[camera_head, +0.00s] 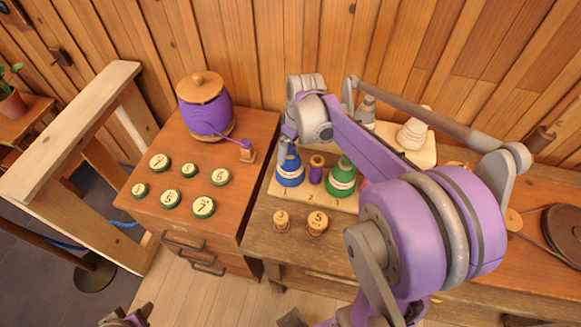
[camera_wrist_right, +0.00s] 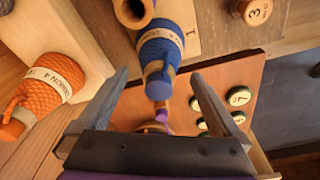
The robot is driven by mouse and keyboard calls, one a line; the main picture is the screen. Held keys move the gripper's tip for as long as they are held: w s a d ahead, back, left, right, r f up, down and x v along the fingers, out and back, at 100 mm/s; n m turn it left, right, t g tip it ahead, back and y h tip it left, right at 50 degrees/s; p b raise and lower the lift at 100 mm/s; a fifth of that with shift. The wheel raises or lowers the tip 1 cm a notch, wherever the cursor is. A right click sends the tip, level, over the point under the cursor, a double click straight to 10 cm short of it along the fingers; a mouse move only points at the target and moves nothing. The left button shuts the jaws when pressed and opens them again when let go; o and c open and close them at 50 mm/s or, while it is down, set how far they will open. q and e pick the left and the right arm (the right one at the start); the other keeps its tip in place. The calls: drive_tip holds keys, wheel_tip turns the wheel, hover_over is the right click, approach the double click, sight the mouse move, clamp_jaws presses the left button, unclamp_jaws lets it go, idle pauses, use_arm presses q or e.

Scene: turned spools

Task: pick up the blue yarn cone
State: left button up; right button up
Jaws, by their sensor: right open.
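The blue yarn cone (camera_head: 290,171) stands upright on a wooden board (camera_head: 313,200) at the mark 1. It has a pale label band and also shows in the right wrist view (camera_wrist_right: 162,50). My right gripper (camera_head: 288,137) is open above the cone, at its top. In the right wrist view, the two fingers (camera_wrist_right: 158,76) are spread on either side of the cone's narrow tip, with space between. The gripper hides part of the cone's top in the head view. A small purple part of my left gripper (camera_head: 126,318) shows at the bottom edge; its fingers are unclear.
A purple spool (camera_head: 317,169) and a green cone (camera_head: 341,176) stand right of the blue cone. An orange cone (camera_wrist_right: 48,88) shows in the wrist view. Left are a purple yarn jar (camera_head: 206,107) and several numbered discs (camera_head: 188,170). Two wooden spools (camera_head: 317,222) stand in front.

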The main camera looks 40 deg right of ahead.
sight(290, 164)
drive_tip(key=f, duration=0.5)
drive_tip(key=shift+w, duration=0.4)
clamp_jaws()
